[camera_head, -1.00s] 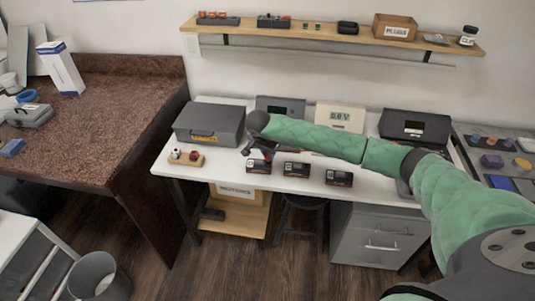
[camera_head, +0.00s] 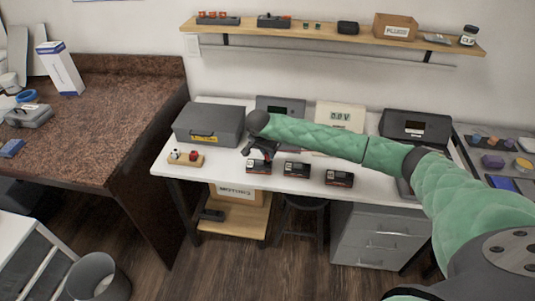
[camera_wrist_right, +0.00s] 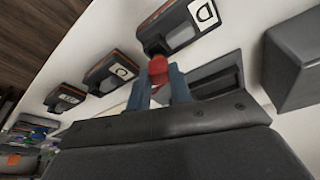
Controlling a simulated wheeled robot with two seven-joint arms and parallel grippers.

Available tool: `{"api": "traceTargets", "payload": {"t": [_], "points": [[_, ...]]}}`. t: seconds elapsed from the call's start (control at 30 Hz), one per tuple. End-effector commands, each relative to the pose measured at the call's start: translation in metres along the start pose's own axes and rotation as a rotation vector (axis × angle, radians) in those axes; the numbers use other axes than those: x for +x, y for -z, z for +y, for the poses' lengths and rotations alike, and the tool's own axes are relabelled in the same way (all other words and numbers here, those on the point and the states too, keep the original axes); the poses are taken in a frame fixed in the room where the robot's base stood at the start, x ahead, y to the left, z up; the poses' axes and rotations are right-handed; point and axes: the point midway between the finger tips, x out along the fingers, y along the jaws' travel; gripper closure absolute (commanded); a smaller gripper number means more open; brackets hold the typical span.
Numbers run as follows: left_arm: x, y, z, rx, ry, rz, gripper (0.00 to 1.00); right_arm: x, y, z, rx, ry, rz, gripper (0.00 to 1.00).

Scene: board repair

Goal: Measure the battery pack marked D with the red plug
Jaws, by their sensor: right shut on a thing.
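The battery pack marked D (camera_wrist_right: 180,27) lies on the white bench, its letter label showing in the right wrist view. In the head view it is the leftmost pack (camera_head: 258,167), partly under my right gripper (camera_head: 264,151). My right gripper (camera_wrist_right: 158,78) is shut on the red plug (camera_wrist_right: 158,66). The plug's tip is at the dark end of pack D; I cannot tell whether it is seated. The meter (camera_head: 340,116) at the back of the bench appears to read 0.0 V. My left gripper is not in view.
Pack C (camera_wrist_right: 117,71) and a third pack (camera_wrist_right: 66,97) lie in a row beside D. A wooden holder (camera_head: 186,160) with small plugs stands to the left. A grey case (camera_head: 208,124) is behind it. My right arm crosses above the bench.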

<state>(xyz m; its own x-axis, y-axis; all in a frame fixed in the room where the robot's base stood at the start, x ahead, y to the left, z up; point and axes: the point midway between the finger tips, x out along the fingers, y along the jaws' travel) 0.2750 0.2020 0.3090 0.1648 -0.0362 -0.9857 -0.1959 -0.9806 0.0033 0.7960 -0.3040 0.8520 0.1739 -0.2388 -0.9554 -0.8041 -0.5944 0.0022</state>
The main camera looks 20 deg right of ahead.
Motion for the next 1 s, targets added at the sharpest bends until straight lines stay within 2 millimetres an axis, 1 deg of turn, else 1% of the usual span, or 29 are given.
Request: {"api": "traceTargets", "payload": {"t": [0.53,1.0], "points": [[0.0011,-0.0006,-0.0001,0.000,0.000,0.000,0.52,0.0005,-0.0001,0.0001,0.000,0.000,0.000,1.00],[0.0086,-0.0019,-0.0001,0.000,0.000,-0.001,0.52,0.0056,-0.0016,0.0001,0.000,0.000,0.000,1.00]]}}
